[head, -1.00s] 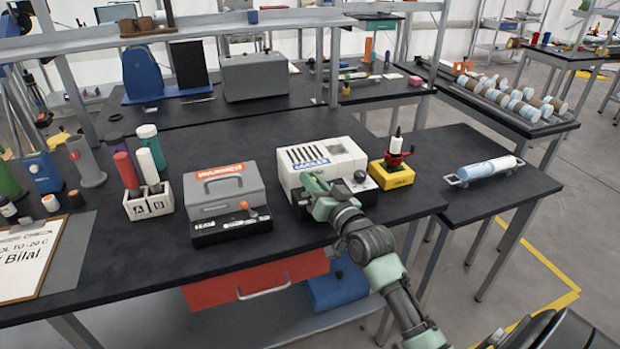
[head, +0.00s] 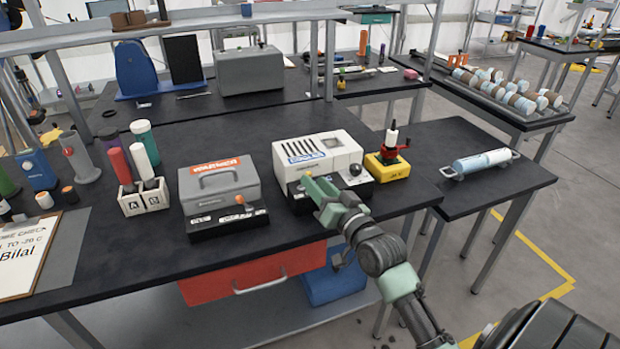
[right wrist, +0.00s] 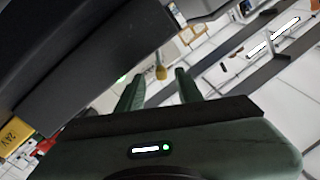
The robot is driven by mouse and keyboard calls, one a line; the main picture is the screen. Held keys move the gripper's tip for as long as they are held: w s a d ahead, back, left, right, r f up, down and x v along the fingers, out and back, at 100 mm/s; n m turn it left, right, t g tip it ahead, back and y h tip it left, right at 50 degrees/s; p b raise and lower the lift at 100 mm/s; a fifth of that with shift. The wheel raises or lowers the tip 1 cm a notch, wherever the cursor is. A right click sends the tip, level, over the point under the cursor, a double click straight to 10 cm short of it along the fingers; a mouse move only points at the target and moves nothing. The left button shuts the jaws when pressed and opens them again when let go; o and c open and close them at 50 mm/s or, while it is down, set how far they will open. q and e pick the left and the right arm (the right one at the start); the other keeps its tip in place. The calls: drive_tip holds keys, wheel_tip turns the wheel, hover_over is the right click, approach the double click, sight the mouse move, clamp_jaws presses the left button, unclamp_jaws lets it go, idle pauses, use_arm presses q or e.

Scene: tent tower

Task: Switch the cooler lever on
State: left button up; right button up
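The cooler (head: 350,148) is a white box with a blue label and a black base, on the dark bench. A black knob (head: 355,169) stands at the right of its front. My right gripper (head: 313,184) is at the left front of the cooler and hides part of the base. In the right wrist view the fingers (right wrist: 158,88) are apart and look empty. A small yellow-brown knob (right wrist: 160,72) shows between or beyond them; I cannot tell whether it is the cooler lever's. The lever's position is not clear. My left gripper is not in view.
The grey warmer (head: 215,185) with an orange-knobbed lever stands left of the cooler. A yellow block (head: 388,168) with a red clamp is close on its right. A red drawer (head: 250,275) is under the bench's front edge. Bare bench top lies between warmer and cooler.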

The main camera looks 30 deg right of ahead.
drive_tip(key=shift+s+a, duration=0.15)
drive_tip(key=shift+s, duration=1.55)
